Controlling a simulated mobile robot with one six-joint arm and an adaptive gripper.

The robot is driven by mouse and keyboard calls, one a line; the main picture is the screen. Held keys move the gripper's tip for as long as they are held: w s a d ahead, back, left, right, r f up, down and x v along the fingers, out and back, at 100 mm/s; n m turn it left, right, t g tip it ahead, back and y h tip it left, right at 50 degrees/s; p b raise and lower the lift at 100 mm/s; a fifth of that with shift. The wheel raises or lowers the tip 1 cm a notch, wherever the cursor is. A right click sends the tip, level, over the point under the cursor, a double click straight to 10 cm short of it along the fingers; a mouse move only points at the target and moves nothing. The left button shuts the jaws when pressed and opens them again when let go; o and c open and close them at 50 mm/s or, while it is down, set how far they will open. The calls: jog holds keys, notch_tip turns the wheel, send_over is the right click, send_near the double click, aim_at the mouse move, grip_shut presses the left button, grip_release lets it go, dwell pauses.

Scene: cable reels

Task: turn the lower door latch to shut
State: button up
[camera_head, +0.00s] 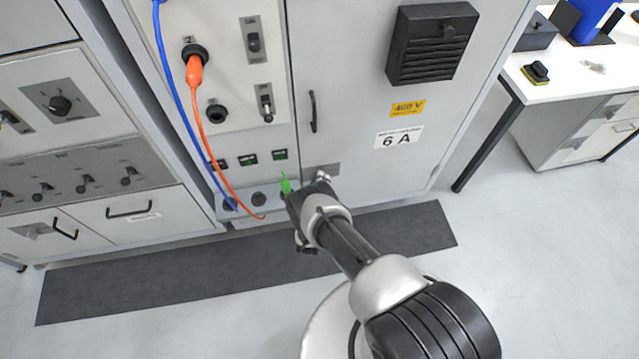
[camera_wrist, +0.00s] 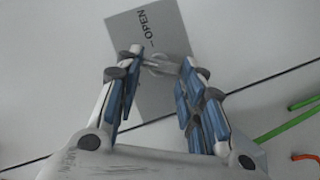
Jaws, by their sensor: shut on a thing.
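The lower door latch (camera_wrist: 163,65) is a small light metal lever on a grey plate (camera_wrist: 172,98) marked OPEN in the wrist view. My gripper (camera_wrist: 160,72) has its fingertips closed on either side of the lever. In the head view the latch plate (camera_head: 328,170) shows at the bottom of the grey cabinet door (camera_head: 355,130). My gripper (camera_head: 312,192) is in front of it there and hides part of the latch. The door looks closed against its frame.
A black door handle (camera_head: 313,112) and a black vent box (camera_head: 432,43) stick out of the door. A green plug (camera_head: 286,184) sits just left of my gripper. Orange (camera_head: 207,135) and blue (camera_head: 180,92) cables hang further left.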

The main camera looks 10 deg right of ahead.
dwell(0.3)
jog(key=o, duration=1.1)
jog(key=shift+c, duration=0.2)
jog(key=v, duration=1.2)
jog(key=shift+s+f, duration=0.1)
